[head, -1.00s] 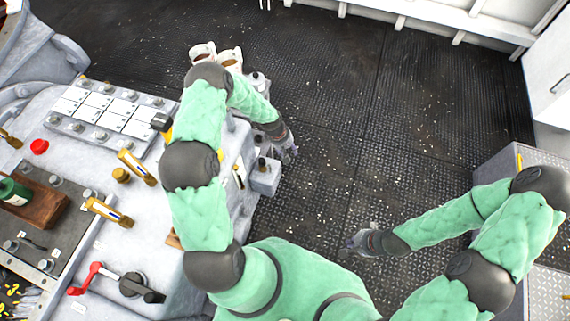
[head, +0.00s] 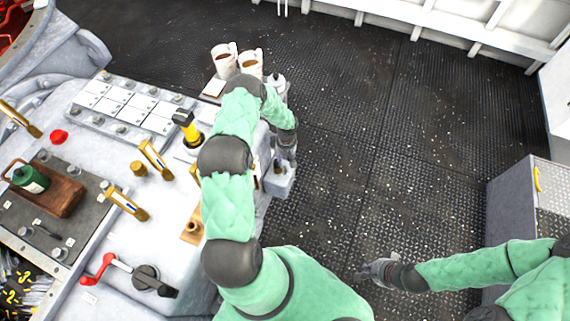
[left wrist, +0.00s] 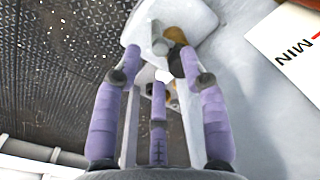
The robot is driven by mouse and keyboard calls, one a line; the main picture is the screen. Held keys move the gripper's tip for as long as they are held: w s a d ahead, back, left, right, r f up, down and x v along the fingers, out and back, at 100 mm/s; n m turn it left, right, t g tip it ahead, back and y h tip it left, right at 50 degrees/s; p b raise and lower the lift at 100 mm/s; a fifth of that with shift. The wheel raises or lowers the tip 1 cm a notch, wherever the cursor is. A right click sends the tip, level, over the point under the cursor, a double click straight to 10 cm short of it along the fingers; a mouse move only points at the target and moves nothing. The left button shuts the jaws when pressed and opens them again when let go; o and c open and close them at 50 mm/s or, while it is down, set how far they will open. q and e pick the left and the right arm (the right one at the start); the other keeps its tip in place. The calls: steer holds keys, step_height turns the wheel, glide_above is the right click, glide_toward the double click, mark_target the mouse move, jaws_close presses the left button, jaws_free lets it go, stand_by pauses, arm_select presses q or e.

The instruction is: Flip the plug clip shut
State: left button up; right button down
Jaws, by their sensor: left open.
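My left gripper (head: 288,162) is at the right side of the grey console, just over a small grey box (head: 281,185) on its flank. In the left wrist view its purple fingers (left wrist: 160,62) are spread apart with nothing held between them. Beyond the fingertips is a pale grey housing (left wrist: 190,14) with a brown-gold part (left wrist: 176,36) and a dark part beside it. I cannot single out the plug clip; the fingers partly hide this spot. My right gripper (head: 376,271) hangs over the dark deck, away from the console; its fingers are too small to read.
The console top carries a yellow-and-black handle (head: 187,127), brass levers (head: 155,158), a red-handled lever (head: 98,270) and a wooden tray (head: 62,196) with a green bottle. Two mugs (head: 224,60) stand at its far end. The deck (head: 400,130) is clear; a grey cabinet (head: 510,200) stands right.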

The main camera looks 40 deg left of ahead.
mark_target(285, 164)
arm_select(q)
steer(key=shift+s+f+b, duration=0.1)
steer(key=shift+f+b, duration=0.25)
steer(key=shift+f, duration=1.35)
jaws_close()
steer(key=shift+m+b, duration=0.75)
steer(key=shift+m, duration=0.35)
steer(key=shift+m+b, duration=0.4)
steer(key=shift+m, duration=0.7)
jaws_free()
